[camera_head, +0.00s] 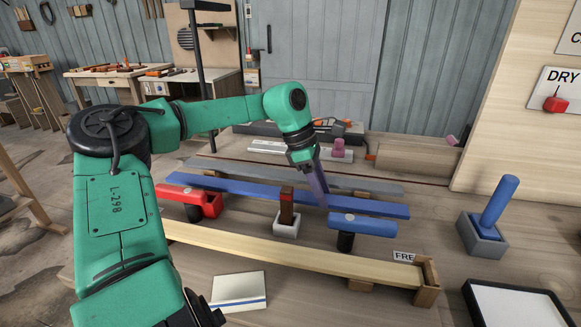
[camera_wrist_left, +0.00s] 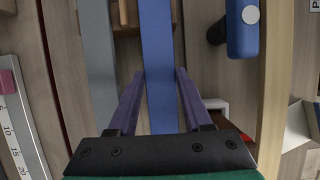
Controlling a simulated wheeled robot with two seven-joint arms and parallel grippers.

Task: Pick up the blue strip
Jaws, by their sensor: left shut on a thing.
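The blue strip (camera_head: 250,188) is a long flat bar that runs across the bench in the head view. It also shows in the left wrist view (camera_wrist_left: 157,60), running up between the purple fingers. My left gripper (camera_head: 320,200) comes down onto the strip right of its middle. In the left wrist view its fingers (camera_wrist_left: 160,75) are shut on the strip, one along each long edge. From these frames I cannot tell whether the strip is clear of its supports. My right gripper is not in view.
A grey strip (camera_head: 350,182) lies just behind the blue one. In front are a red clamp (camera_head: 190,197), a blue clamp (camera_head: 362,224), a brown-handled tool (camera_head: 286,210) in a white holder and a pale wooden strip (camera_head: 270,249). A blue cylinder (camera_head: 499,202) stands in a grey holder at right.

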